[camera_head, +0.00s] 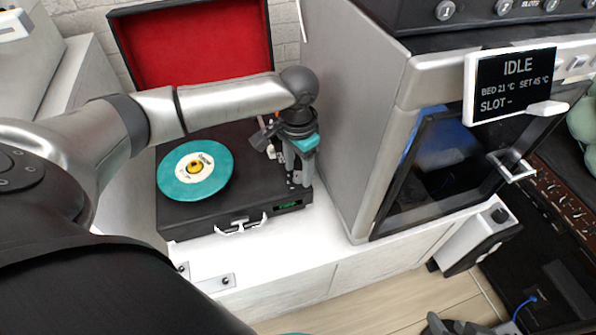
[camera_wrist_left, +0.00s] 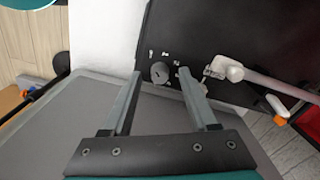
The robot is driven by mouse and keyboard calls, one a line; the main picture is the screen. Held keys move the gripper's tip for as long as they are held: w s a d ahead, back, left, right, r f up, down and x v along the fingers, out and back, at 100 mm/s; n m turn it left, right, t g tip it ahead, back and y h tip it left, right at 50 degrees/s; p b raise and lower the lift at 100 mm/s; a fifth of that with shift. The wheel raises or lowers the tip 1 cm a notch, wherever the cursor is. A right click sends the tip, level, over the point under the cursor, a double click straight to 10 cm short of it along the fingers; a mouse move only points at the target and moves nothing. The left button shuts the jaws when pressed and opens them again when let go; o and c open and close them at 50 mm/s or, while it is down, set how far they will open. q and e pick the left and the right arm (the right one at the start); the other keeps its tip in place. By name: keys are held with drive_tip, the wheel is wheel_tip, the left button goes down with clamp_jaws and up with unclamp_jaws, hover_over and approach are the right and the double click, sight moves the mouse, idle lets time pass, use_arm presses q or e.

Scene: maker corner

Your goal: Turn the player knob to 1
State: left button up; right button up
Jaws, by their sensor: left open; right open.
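The record player (camera_head: 225,222) is a black case with a raised red-lined lid and a teal record (camera_head: 195,170) on its platter. Its small round grey knob (camera_wrist_left: 160,72) shows in the left wrist view, with white marks on the black deck around it. My left gripper (camera_head: 298,180) points down at the deck's right side; in the left wrist view, it (camera_wrist_left: 160,74) is open, with a fingertip on each side of the knob. I cannot tell if they touch it. In the head view the gripper hides the knob. My right gripper (camera_head: 458,327) is partly in view at the bottom edge.
The tonearm (camera_wrist_left: 275,82) lies right of the knob in the left wrist view. A grey machine (camera_head: 350,120) with an IDLE screen (camera_head: 513,82) stands close to the right of the player. The white cabinet top (camera_head: 265,240) in front of the player is mostly bare.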

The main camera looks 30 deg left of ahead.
use_arm(q)
drive_tip(key=shift+f, duration=0.2)
clamp_jaws()
idle(0.6)
